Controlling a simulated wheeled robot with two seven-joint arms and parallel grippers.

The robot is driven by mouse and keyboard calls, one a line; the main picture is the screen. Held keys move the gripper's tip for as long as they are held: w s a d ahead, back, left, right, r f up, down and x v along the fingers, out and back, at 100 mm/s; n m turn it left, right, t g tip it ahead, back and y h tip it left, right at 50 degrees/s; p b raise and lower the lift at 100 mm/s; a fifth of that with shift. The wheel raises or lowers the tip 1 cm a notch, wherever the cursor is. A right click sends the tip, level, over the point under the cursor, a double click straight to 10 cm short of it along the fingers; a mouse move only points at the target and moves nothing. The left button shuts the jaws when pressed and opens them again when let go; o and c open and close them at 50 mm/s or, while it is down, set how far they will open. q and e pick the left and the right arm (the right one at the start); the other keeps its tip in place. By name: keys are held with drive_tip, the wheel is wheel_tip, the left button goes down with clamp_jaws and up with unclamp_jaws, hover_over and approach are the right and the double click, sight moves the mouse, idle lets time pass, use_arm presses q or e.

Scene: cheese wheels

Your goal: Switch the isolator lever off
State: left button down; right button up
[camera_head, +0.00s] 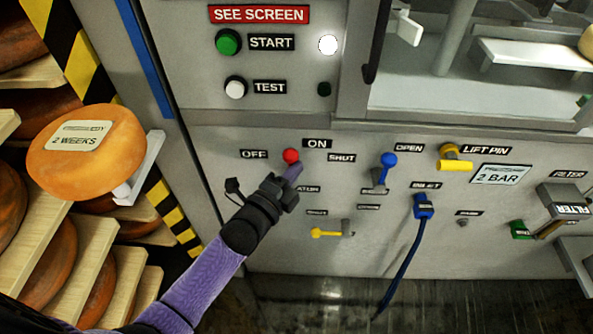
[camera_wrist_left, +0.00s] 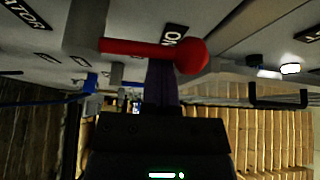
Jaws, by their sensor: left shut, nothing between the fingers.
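The isolator lever (camera_head: 291,156) shows in the head view as a red ball knob between the OFF label (camera_head: 254,154) and the ON label (camera_head: 317,144). My left gripper hides its stem there. In the left wrist view the red lever (camera_wrist_left: 140,47) runs sideways from a grey mount to its ball, with the ON label (camera_wrist_left: 172,42) close by. My left gripper (camera_head: 294,172) is shut and empty, its purple fingertips just below the knob. In the wrist view the fingers (camera_wrist_left: 162,80) reach up to the lever's stem; I cannot tell whether they touch it.
A blue-knobbed lever (camera_head: 388,160), a yellow lift-pin handle (camera_head: 456,158), a blue plug with cable (camera_head: 423,207) and a yellow lever (camera_head: 327,233) sit on the same panel. Start and test buttons (camera_head: 229,42) are above. A cheese wheel (camera_head: 85,165) and shelves stand left.

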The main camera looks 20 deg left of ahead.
drive_tip(key=shift+s+f, duration=0.1)
drive_tip(key=shift+s, duration=0.05)
use_arm(q)
drive_tip(key=s+a+f+n+t+y+b, duration=0.1)
drive_tip(key=n+y+b, duration=0.4)
drive_tip(key=n, duration=0.7)
drive_tip(key=s+a+f+n+t+y+b, duration=0.1)
drive_tip(key=a+f+n+t+y+b, duration=0.3)
drive_tip(key=n, duration=0.8)
drive_tip(key=shift+a+f+y+b, duration=0.2)
drive_tip(key=shift+a+y+b, duration=0.6)
drive_tip(key=shift+y, duration=0.4)
use_arm(e)
drive_tip(key=s+d+f+g, duration=0.1)
drive_tip(key=s+f, duration=0.2)
drive_tip(key=f, duration=0.7)
drive_tip(key=shift+s+d+g, duration=0.2)
drive_tip(key=shift+s+g, duration=0.05)
drive_tip(key=shift+g, duration=0.05)
drive_tip(key=shift+a, duration=0.4)
